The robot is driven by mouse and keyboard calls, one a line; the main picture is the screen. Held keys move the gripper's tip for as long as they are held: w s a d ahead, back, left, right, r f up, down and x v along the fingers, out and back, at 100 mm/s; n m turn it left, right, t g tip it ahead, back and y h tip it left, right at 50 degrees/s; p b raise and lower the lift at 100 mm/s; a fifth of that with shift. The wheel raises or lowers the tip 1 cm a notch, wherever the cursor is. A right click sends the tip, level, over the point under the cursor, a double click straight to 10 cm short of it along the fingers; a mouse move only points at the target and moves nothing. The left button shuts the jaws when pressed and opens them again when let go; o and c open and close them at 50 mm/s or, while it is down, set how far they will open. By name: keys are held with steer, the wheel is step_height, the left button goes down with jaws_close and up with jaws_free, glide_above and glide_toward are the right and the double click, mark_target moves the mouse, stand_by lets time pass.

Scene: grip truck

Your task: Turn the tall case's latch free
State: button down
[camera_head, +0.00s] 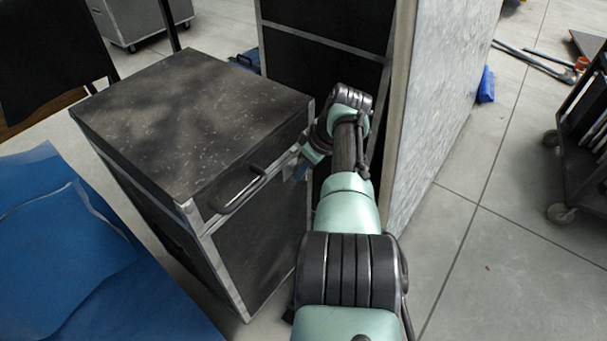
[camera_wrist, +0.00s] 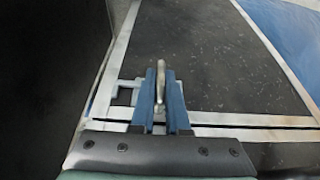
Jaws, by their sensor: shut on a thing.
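The tall case (camera_head: 258,245) is black with metal edges and a scuffed dark lid (camera_head: 190,115). It stands upright left of my arm. A dark handle (camera_head: 238,190) is on the side facing me. My gripper (camera_head: 298,168) is at the case's right corner, just below the lid, mostly hidden by my wrist in the head view. In the wrist view, my gripper (camera_wrist: 160,92) has its blue fingers shut on a thin metal latch (camera_wrist: 160,80) standing out from the case's metal edging. The latch's base is partly hidden by the fingers.
A second black case (camera_head: 325,45) stands close behind my wrist, beside a tall pale panel (camera_head: 440,90). A blue tarp (camera_head: 70,260) lies at left. A wheeled cart (camera_head: 585,140) is at far right.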

stand_by(0.4)
steer(key=c, duration=0.9)
jaws_free()
steer(key=p+v, duration=0.7)
steer(key=v, duration=0.6)
steer(key=shift+w+a, duration=0.1)
